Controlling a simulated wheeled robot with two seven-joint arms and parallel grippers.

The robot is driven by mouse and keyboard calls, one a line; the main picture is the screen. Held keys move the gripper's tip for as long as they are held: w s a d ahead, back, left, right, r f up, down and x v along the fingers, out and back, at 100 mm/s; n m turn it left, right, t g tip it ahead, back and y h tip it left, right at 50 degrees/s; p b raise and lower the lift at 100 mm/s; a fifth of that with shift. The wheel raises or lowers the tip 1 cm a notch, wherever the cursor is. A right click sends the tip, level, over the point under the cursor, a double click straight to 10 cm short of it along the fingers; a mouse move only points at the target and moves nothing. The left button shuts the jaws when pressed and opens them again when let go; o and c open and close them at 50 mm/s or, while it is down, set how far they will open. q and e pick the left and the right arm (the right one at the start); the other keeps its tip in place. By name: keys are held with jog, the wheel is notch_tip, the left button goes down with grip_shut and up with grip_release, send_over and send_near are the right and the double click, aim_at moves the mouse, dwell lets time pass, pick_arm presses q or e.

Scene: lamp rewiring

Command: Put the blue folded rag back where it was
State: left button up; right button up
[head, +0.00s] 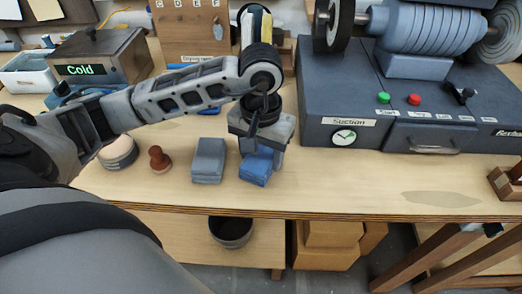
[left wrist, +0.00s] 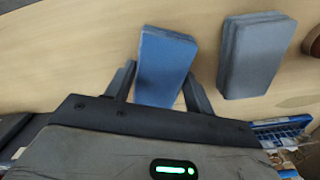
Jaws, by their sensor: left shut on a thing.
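The blue folded rag (head: 255,170) is at the front of the wooden bench, right of a grey folded rag (head: 208,160). My left gripper (head: 262,150) points down over the blue rag and is shut on it. In the left wrist view, the blue rag (left wrist: 165,62) is between the two fingers of my left gripper (left wrist: 158,88), and the grey rag (left wrist: 253,58) lies beside it with a small gap. I cannot tell whether the blue rag touches the bench. My right gripper is not in view.
A brown knob-handled tool (head: 159,160) and a round pale pot (head: 118,152) stand left of the grey rag. A dark suction machine (head: 340,110) stands behind to the right. The bench front (head: 340,190) right of the blue rag is clear.

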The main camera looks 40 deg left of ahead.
aim_at(261, 156)
pick_arm(q)
jog(key=shift+f, duration=0.25)
jog(key=o, duration=0.9)
jog(key=shift+r, duration=0.1)
jog(key=shift+o, duration=0.2)
jog(key=shift+r, duration=0.25)
notch_tip(261, 156, up, 12)
jog(key=shift+f, duration=0.15)
